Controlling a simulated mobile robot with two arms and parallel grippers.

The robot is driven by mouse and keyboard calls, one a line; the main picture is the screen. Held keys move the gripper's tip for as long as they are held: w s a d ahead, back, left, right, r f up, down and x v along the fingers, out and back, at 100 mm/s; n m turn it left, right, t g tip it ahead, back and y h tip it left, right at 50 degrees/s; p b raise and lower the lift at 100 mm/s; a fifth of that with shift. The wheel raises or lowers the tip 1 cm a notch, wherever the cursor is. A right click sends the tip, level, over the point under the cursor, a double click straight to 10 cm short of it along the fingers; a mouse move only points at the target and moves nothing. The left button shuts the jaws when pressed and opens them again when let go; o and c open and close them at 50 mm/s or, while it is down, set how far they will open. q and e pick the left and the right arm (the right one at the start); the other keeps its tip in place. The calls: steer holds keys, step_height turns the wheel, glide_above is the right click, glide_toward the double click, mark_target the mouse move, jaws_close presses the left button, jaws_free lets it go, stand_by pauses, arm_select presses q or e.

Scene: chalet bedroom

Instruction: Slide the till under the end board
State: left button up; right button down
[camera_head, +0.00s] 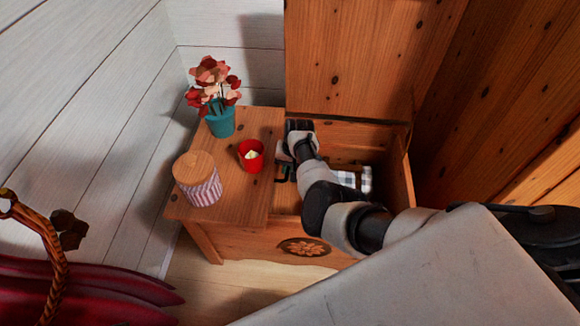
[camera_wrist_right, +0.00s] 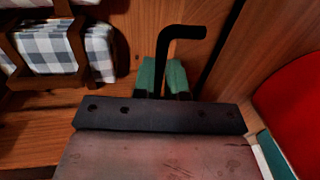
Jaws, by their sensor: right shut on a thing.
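The wooden chest (camera_head: 330,243) stands with its lid up. The end board (camera_head: 262,203) covers the left part of its top. The till (camera_head: 287,200) appears as wood inside the opening, beside the end board, mostly hidden by my right arm. My right gripper (camera_head: 291,172) reaches into the opening near the end board's edge. My left gripper is out of view.
A teal flower pot (camera_head: 221,122), a red candle cup (camera_head: 251,163) and a striped jar (camera_head: 201,190) stand on the end board. Checked cloth (camera_head: 366,181) lies in the chest's right part. The raised lid (camera_head: 355,60) stands behind. Dark red fabric (camera_head: 85,290) is front left.

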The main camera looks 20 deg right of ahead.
steer(key=c, duration=1.2)
jaws_free()
steer(key=shift+w+a, duration=0.2)
steer(key=shift+a, duration=0.05)
steer(key=shift+o, duration=0.2)
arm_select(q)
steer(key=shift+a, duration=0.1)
arm_select(e)
steer(key=shift+r, duration=0.1)
steer(key=shift+d+r, duration=0.1)
steer(key=shift+r, duration=0.2)
steer(key=r+p, duration=0.2)
steer(key=shift+s+d+r, duration=0.2)
steer(key=shift+r, duration=0.2)
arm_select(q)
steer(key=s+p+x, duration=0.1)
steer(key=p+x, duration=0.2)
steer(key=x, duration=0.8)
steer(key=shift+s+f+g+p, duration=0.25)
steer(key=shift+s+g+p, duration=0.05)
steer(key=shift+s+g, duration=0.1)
arm_select(e)
step_height(320, 180, up, 7)
steer(key=d, duration=0.1)
steer(key=shift+s, duration=0.35)
steer(key=shift+d, duration=0.15)
